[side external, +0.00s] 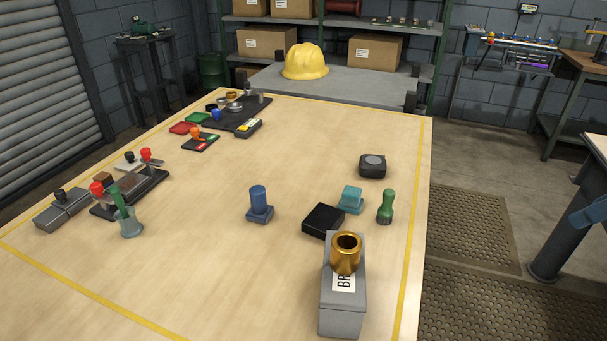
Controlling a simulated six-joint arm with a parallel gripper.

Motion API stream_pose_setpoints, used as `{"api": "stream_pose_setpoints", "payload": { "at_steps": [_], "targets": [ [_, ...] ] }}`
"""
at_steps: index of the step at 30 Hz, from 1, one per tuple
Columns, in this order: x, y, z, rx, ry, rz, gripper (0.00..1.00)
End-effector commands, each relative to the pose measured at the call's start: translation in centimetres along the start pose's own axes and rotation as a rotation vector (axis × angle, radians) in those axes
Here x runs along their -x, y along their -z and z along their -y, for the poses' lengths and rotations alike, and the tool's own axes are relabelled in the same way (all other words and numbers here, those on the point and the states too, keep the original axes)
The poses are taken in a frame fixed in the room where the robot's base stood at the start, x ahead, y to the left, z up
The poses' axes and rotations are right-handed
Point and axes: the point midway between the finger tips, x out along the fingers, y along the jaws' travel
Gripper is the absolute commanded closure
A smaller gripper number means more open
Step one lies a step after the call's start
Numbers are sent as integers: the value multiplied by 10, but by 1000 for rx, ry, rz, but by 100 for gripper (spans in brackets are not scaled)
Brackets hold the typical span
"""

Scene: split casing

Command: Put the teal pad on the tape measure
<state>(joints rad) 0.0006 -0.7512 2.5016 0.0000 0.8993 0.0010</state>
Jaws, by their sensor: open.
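The teal pad (351,199) is a small teal block with a raised upper part, on the right half of the wooden table. It is beside the right rear corner of a flat black block (323,220); I cannot tell whether they touch. What looks like the tape measure (372,165) is a dark grey rounded case with a lighter round disc on top. It lies on the table behind and slightly right of the teal pad, apart from it, and nothing rests on it. My gripper is not in view.
A green knobbed piece (386,207) stands right of the teal pad. A grey box (342,300) with a brass cup (346,253) on top stands in front. A blue knobbed piece (259,204) stands to the left. The table's middle (290,150) is clear; several tools lie at left.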

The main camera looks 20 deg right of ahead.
Motion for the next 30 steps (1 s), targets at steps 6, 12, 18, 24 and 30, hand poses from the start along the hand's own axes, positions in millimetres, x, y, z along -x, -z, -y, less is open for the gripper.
{"api": "stream_pose_setpoints", "payload": {
  "at_steps": [6,12,18,24,30],
  "targets": [
    [0,1,0,3,1,1,47],
    [-1,13,3,29,9,8,47],
    [-6,44,10,100,34,23,47],
    [-20,86,22,199,70,43,47],
    [-41,126,34,297,111,60,47]
  ]
}}
